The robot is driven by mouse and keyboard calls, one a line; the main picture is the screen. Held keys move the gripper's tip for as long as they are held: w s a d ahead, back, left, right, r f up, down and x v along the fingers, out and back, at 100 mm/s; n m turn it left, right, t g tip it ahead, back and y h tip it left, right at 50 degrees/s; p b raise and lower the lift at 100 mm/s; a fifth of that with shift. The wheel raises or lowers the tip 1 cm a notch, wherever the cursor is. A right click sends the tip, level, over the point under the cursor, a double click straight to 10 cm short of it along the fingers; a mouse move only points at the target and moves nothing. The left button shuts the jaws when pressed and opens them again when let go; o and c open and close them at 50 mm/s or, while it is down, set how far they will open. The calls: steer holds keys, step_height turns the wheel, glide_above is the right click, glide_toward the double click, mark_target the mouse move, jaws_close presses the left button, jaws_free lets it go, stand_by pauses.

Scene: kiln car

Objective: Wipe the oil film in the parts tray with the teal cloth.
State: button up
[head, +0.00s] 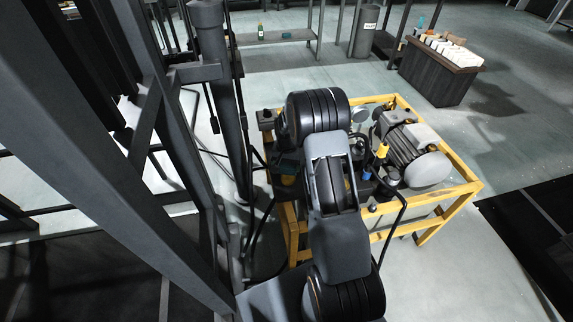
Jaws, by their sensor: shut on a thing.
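My arm rises from the bottom centre of the head view and reaches over a yellow-framed machine stand (455,205). I cannot make out the teal cloth with certainty.
A grey motor (415,155) sits on the stand's right side, with hoses and fittings left of it. A dark column (222,90) and slanted beams fill the left. A dark cabinet (436,75) with white items stands at upper right. Floor right of the stand is open.

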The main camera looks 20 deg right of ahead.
mark_target(289, 180)
steer(key=shift+s+a+p, duration=0.15)
steer(key=shift+s+a, duration=0.1)
steer(key=shift+s, duration=0.9)
steer(key=shift+s+a+p, duration=0.15)
steer(key=shift+s+a, duration=0.05)
steer(key=shift+s, duration=0.95)
steer(key=shift+s+a, duration=0.25)
steer(key=shift+s, duration=0.9)
steer(key=shift+s+a, duration=0.25)
steer(key=shift+s, duration=0.9)
steer(key=shift+w, duration=0.2)
steer(key=shift+w+d, duration=0.25)
steer(key=shift+w, duration=0.85)
steer(key=shift+w+d, duration=0.25)
steer(key=shift+w, duration=0.85)
steer(key=shift+r, duration=0.1)
